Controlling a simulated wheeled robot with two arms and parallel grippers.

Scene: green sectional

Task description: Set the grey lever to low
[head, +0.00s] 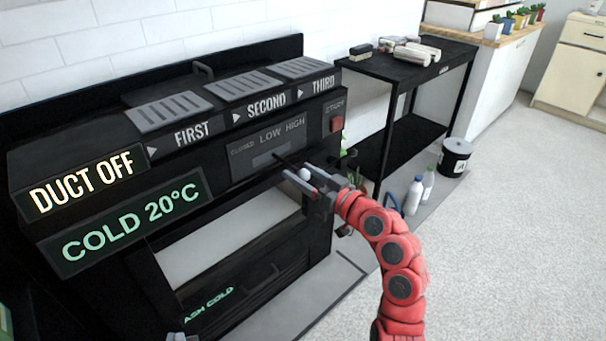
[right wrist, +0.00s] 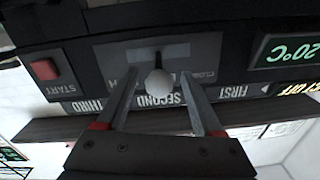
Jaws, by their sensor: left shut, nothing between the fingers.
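The grey lever ends in a pale ball knob (head: 304,174) on a dark stem, which comes out of a slot in the panel (head: 243,171) marked CLOSED, LOW and HIGH. In the right wrist view the knob (right wrist: 158,83) hangs below the stem, near the middle of the slot, and hides the LOW label. My right gripper (head: 308,182) is open, its fingers on either side of the knob with gaps; it also shows in the right wrist view (right wrist: 163,93). My left gripper (head: 180,337) barely shows at the bottom edge, shut and empty.
A red START button (head: 336,124) is right of the lever panel. The machine has a DUCT OFF display (head: 82,186) and a COLD 20°C display (head: 130,221). A black side table (head: 400,72), bottles (head: 414,194) and a black bucket (head: 455,157) stand to the right. Floor beyond is clear.

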